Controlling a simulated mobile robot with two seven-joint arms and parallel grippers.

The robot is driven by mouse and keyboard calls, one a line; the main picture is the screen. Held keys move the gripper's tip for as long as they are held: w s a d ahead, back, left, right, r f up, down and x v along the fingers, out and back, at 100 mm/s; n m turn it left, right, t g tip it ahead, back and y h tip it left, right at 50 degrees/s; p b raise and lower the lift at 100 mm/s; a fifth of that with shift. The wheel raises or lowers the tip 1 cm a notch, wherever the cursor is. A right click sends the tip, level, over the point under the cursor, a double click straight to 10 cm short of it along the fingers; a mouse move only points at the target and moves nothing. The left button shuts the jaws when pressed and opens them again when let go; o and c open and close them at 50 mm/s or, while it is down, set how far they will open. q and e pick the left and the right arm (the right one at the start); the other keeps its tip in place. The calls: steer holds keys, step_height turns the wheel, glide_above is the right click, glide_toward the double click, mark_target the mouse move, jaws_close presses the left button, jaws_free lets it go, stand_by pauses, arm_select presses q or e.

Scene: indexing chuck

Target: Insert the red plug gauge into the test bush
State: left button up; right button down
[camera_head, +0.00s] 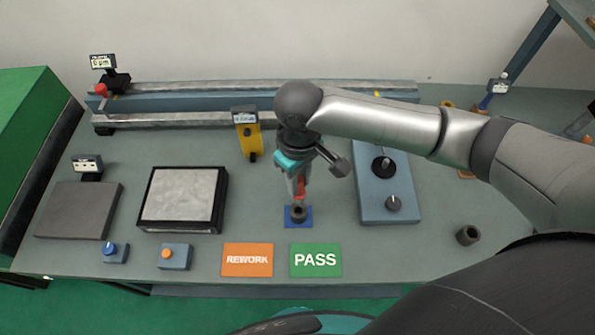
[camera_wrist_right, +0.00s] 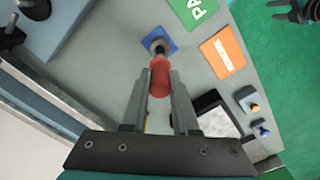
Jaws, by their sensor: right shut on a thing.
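My right gripper (camera_head: 299,184) points down over the blue pad (camera_head: 291,222) and is shut on the red plug gauge (camera_head: 301,189). In the right wrist view the red handle (camera_wrist_right: 160,80) sits between the two fingers (camera_wrist_right: 160,90). The test bush (camera_head: 298,214), a dark ring, stands on the blue pad right below the gauge; the pad also shows in the wrist view (camera_wrist_right: 172,41). The gauge's lower end is at the bush; whether it has entered the bore cannot be told. My left gripper (camera_wrist_right: 282,11) shows at the wrist view's top right corner, fingers apart.
A blue-grey block (camera_head: 372,212) with black knobs stands right of the bush. REWORK (camera_head: 247,260) and PASS (camera_head: 315,260) plates lie in front. A yellow gauge (camera_head: 248,140) stands behind left. A loose dark ring (camera_head: 468,235) lies at the right. A framed plate (camera_head: 180,197) is at the left.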

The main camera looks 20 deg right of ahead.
mark_target(299, 195)
steer(key=shift+r+p, duration=0.2)
steer(key=shift+p, duration=0.65)
step_height(299, 195, down, 3)
steer(key=shift+r+b, duration=0.1)
steer(key=shift+b, duration=0.55)
steer(key=shift+f+b, duration=0.35)
steer(key=shift+f, duration=0.8)
steer(key=shift+f+p, duration=0.35)
steer(key=shift+p, duration=0.4)
steer(key=shift+f, duration=0.5)
stand_by(0.3)
stand_by(1.1)
